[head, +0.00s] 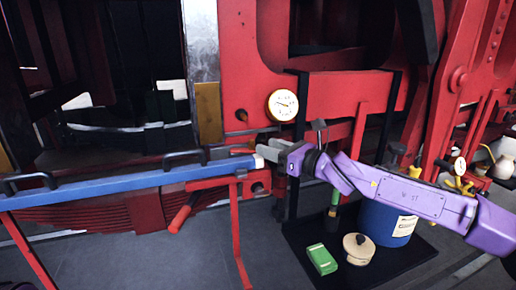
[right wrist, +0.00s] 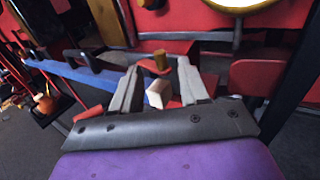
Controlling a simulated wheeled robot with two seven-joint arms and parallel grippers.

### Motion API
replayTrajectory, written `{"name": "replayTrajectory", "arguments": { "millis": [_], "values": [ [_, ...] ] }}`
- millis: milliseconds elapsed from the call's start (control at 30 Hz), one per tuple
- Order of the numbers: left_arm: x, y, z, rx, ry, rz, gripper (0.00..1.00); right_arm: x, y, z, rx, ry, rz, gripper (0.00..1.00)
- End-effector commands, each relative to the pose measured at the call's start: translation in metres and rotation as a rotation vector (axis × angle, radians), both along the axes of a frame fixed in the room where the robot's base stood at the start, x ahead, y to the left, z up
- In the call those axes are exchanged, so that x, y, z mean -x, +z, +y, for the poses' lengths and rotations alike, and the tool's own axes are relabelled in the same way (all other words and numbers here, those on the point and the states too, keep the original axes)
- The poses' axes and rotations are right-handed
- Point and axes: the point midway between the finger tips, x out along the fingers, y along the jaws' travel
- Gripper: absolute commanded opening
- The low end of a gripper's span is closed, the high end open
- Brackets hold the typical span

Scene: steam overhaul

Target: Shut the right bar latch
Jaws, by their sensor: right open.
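A long blue bar (head: 130,185) with black handles runs in from the left and ends in a white tip (head: 259,161) at a red bracket (head: 238,178). A red-handled lever (head: 181,217) hangs below the bar's right end; I cannot tell for sure which part is the latch. My right gripper (head: 268,150) is at the bar's tip, fingers pointing left. In the right wrist view, the gripper (right wrist: 157,80) is open, with a pale block (right wrist: 158,94) and a brass-coloured peg (right wrist: 161,62) showing between its fingers; contact is unclear. My left gripper is out of view.
A round gauge (head: 282,105) sits on the red frame just above the gripper. Below my right arm, a black mat (head: 338,280) holds a blue drum (head: 385,222), a green box (head: 322,259) and a cream tin (head: 358,249). The grey floor at lower left is mostly clear.

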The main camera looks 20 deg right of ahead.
Motion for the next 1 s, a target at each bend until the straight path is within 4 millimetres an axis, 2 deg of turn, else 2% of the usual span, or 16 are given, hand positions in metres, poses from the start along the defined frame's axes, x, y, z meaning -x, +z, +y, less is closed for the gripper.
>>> {"name": "replayTrajectory", "arguments": {
  "millis": [100,233,567,700,867,1000],
  "values": [
    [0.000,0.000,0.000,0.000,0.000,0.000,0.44,-0.021,-0.002,0.014,0.000,0.001,0.004,0.44],
    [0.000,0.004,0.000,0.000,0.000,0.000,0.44,-0.036,0.000,0.022,0.003,0.000,0.003,0.44],
    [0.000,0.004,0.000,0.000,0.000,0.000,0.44,-0.041,0.000,0.025,0.002,-0.001,0.001,0.44],
    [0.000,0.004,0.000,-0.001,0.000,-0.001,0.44,-0.041,0.000,0.025,0.003,-0.001,0.001,0.00],
    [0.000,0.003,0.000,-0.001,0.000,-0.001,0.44,-0.041,-0.001,0.025,0.003,-0.002,0.001,0.00],
    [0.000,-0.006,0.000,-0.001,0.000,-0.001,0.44,-0.039,-0.004,0.026,0.003,-0.016,0.001,0.00]
  ]
}}
